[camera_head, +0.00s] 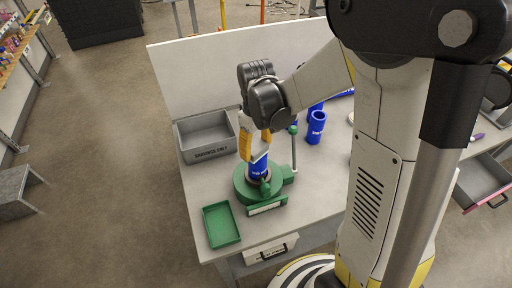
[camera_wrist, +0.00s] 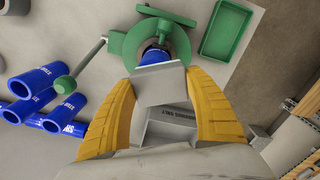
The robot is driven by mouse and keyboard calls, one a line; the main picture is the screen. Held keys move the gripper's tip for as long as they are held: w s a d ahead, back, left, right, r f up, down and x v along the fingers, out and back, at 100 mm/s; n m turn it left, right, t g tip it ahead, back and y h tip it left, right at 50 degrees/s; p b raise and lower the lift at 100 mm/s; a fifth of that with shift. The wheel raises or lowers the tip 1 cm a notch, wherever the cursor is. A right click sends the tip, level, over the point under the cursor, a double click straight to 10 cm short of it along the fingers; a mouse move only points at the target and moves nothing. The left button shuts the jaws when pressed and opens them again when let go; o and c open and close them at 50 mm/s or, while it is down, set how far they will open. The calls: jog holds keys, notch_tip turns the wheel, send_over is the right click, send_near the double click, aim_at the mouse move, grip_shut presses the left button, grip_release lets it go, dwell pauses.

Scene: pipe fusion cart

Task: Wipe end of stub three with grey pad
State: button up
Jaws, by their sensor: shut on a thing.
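My gripper (camera_head: 254,146) has yellow fingers and is over the green clamp (camera_head: 243,190) on the bench. In the wrist view my gripper (camera_wrist: 164,110) is shut on the grey pad (camera_wrist: 160,84), a flat pale piece between the fingertips. A blue stub (camera_head: 259,172) stands upright in the clamp, directly below the fingers. In the wrist view the top of this stub (camera_wrist: 154,56) shows just past the pad's edge. The pad hides part of it, and I cannot tell whether they touch. Its label is too small to read.
Another blue stub (camera_head: 316,128) stands to the right, with more blue pieces (camera_wrist: 35,82) near it. The clamp's lever (camera_head: 294,150) rises close beside my gripper. A grey bin (camera_head: 232,121) and an empty green tray (camera_head: 221,224) are left. An open drawer (camera_head: 485,182) is far right.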

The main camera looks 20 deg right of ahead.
jog(key=shift+w+d, duration=0.25)
jog(key=shift+d, duration=0.3)
jog(key=shift+w+d, duration=0.25)
jog(key=shift+d, duration=0.3)
jog(key=shift+s+a+b, duration=0.3)
jog(key=shift+s+a, duration=0.05)
jog(key=shift+a, duration=0.35)
jog(key=shift+s+a+b, duration=0.3)
jog(key=shift+s+a, duration=0.05)
jog(key=shift+a, duration=0.3)
jog(key=shift+w+d, duration=0.35)
jog(key=shift+d, duration=0.3)
jog(key=shift+w+d, duration=0.35)
jog(key=shift+d, duration=0.3)
jog(key=shift+s+a+b, duration=0.35)
jog(key=shift+a+b, duration=0.05)
jog(key=shift+a, duration=0.25)
jog(key=shift+r+p, duration=2.45)
jog(key=shift+r, duration=1.05)
